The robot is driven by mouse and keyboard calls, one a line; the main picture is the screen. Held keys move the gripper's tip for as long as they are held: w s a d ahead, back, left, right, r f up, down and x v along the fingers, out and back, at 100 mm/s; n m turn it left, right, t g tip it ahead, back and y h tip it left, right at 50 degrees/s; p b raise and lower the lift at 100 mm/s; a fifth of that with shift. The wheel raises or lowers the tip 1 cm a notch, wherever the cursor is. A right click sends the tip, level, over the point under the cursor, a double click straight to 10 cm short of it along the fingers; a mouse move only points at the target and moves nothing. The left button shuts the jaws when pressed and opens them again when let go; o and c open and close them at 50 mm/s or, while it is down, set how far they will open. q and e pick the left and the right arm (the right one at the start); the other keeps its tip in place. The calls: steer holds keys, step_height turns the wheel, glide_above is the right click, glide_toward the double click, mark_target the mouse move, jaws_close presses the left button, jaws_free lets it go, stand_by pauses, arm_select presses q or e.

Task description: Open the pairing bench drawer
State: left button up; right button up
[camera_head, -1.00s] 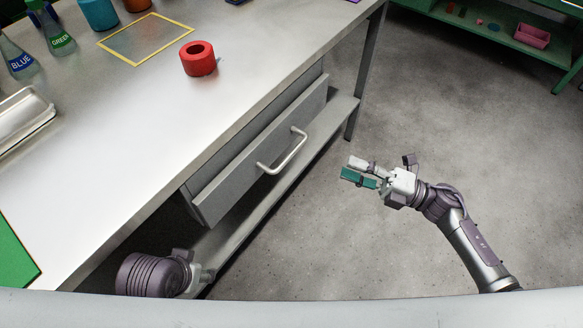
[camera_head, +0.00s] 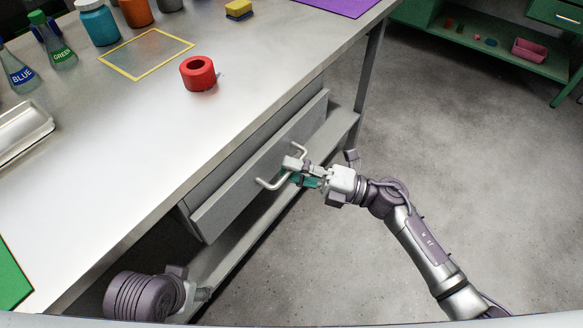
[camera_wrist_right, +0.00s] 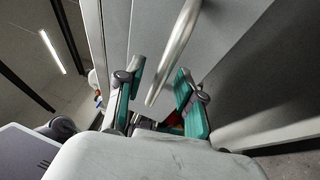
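The pairing bench drawer (camera_head: 240,190) is a grey front under the bench top, with a bar handle (camera_head: 270,185). The drawer front stands slightly out from the bench. My right gripper (camera_head: 290,172) is at the handle's middle, reaching from the right. In the right wrist view the gripper (camera_wrist_right: 160,90) has its teal-padded fingers apart, with the handle bar (camera_wrist_right: 174,50) between them and a gap on each side.
The steel bench top (camera_head: 130,130) holds a red ring-shaped object (camera_head: 198,74), labelled flasks, bottles and a metal tray (camera_head: 22,132). A lower shelf (camera_head: 335,128) runs beneath the drawer. The floor (camera_head: 480,180) to the right is clear. A green shelf unit (camera_head: 480,38) stands at the back right.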

steer(key=shift+a, duration=0.15)
jaws_close()
stand_by(0.4)
arm_select(q)
steer(key=p+x, duration=0.2)
steer(key=x, duration=0.1)
steer(key=shift+w+f+p, duration=0.2)
steer(key=shift+f+p, duration=0.1)
arm_select(e)
steer(key=s+d, duration=0.7)
steer(key=d, duration=0.2)
steer(key=s+d, duration=0.6)
steer(key=d, duration=0.4)
steer(key=shift+s, duration=0.4)
jaws_free()
